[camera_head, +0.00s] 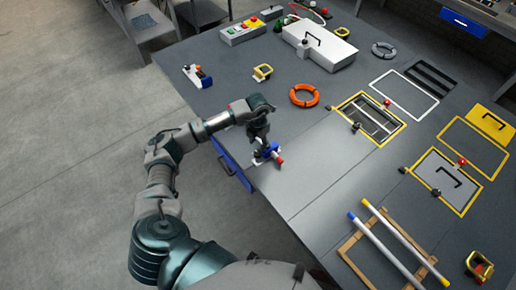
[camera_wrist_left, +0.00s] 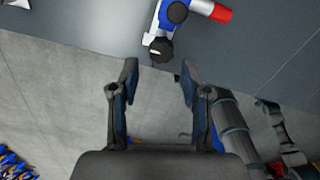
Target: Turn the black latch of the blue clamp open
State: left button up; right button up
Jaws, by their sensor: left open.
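The blue clamp (camera_head: 265,155) lies at the left edge of the grey chassis, with a red tip on its right. In the left wrist view the blue clamp (camera_wrist_left: 163,17) is at the top, partly cut off, with a red end and a white part. A black ridged knob (camera_wrist_left: 161,49) shows at its near end, and a round black part sits on its body; I cannot tell which is the latch. My left gripper (camera_wrist_left: 158,76) is open and empty, its fingertips just short of the knob. In the head view my left gripper (camera_head: 262,143) hangs over the clamp and partly hides it. My right gripper is out of view.
A similar blue and white clamp (camera_head: 197,76) lies farther back. An orange ring (camera_head: 304,95), a yellow-edged opening (camera_head: 371,118) and a white box (camera_head: 320,45) are beyond. Two rods on a wooden frame (camera_head: 350,242) are at the front. The surface right of the clamp is clear.

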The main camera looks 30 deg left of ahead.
aim_at(258, 151)
pick_arm(q)
notch_tip(258, 151, up, 6)
jog(key=shift+w, duration=0.1)
dwell(0.5)
